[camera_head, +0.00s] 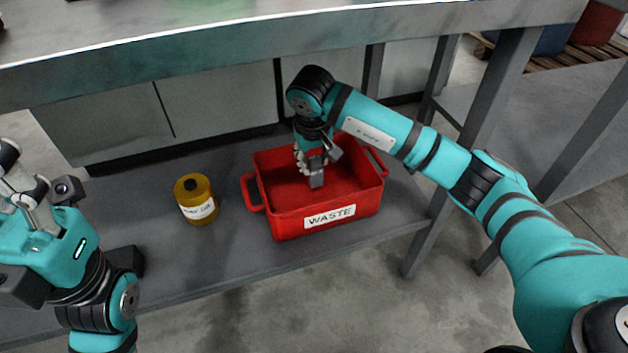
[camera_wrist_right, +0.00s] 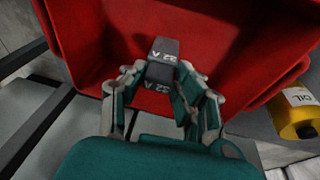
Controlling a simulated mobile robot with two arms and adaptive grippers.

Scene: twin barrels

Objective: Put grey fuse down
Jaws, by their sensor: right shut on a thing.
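The grey fuse (camera_wrist_right: 165,47) is a small block marked "32 A". My right gripper (camera_wrist_right: 158,78) is shut on it, with a finger on each side, in the right wrist view. In the head view the right gripper (camera_head: 316,168) points down inside the red waste bin (camera_head: 287,226), and the fuse (camera_head: 317,181) shows at its fingertips. I cannot tell whether the fuse touches the bin's floor. The bin also fills much of the right wrist view (camera_wrist_right: 235,40). My left gripper (camera_head: 22,195) is at the left edge, partly cut off; its fingertips are unclear.
A yellow oil can (camera_head: 197,208) stands on the grey lower shelf (camera_head: 240,262) left of the bin. A table top (camera_head: 200,55) runs above and behind, with a leg (camera_head: 478,130) to the right of the bin. The shelf between can and left arm is clear.

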